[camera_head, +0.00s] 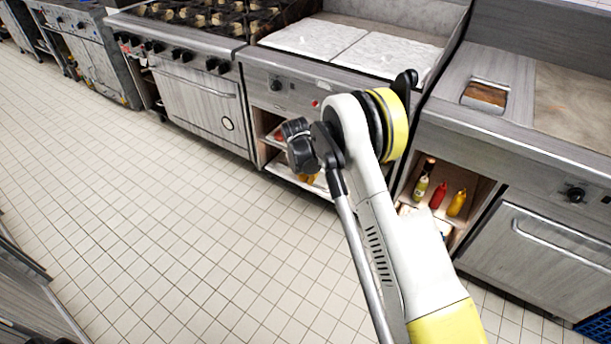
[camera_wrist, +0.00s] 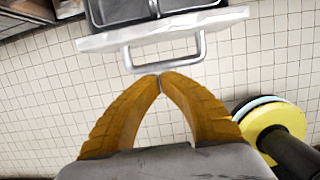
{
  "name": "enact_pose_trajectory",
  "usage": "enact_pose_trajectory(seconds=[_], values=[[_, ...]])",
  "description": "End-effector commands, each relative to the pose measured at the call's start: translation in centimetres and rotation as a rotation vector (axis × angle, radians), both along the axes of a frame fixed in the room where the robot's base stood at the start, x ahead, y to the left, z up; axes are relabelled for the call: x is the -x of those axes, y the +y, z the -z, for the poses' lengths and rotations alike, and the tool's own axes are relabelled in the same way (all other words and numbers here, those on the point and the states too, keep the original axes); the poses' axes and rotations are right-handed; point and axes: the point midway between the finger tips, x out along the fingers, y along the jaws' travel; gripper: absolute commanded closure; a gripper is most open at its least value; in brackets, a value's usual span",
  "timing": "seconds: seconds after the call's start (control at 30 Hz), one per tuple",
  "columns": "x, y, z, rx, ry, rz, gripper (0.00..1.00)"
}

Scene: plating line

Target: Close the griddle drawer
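In the wrist view an open drawer (camera_wrist: 110,40) shows its pale front panel, a metal bar handle (camera_wrist: 190,62) and dark trays inside. It is pulled out over the tiled floor. My gripper (camera_wrist: 160,78) has two yellow fingers whose tips meet right at the handle bar. The gripper is shut with nothing visible between the tips; I cannot tell whether they touch the bar. In the head view my gripper (camera_head: 308,178) is mostly hidden behind my wrist, in front of the counters. I cannot make out the drawer there, where my arm blocks the view.
A stove (camera_head: 195,95) stands at the left of the head view. A unit with white top plates (camera_head: 315,38) is in the middle. A flat-top counter (camera_head: 565,95) is at the right, with sauce bottles (camera_head: 438,195) on a shelf below. The tiled floor (camera_head: 150,200) is clear.

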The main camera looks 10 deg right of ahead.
Motion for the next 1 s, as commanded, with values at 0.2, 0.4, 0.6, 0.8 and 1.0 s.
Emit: enact_pose_trajectory(seconds=[0.2, 0.4, 0.6, 0.8, 1.0], values=[[-2.3, -2.1, 0.0, 0.0, 0.0, 0.002, 1.0], [-2.9, -2.6, -0.3, 0.0, 0.0, 0.001, 1.0], [-2.9, -2.6, -0.3, 0.0, 0.0, 0.001, 1.0], [-2.9, -2.6, -0.3, 0.0, 0.0, 0.001, 1.0], [-2.9, -2.6, -0.3, 0.0, 0.0, 0.002, 1.0]])
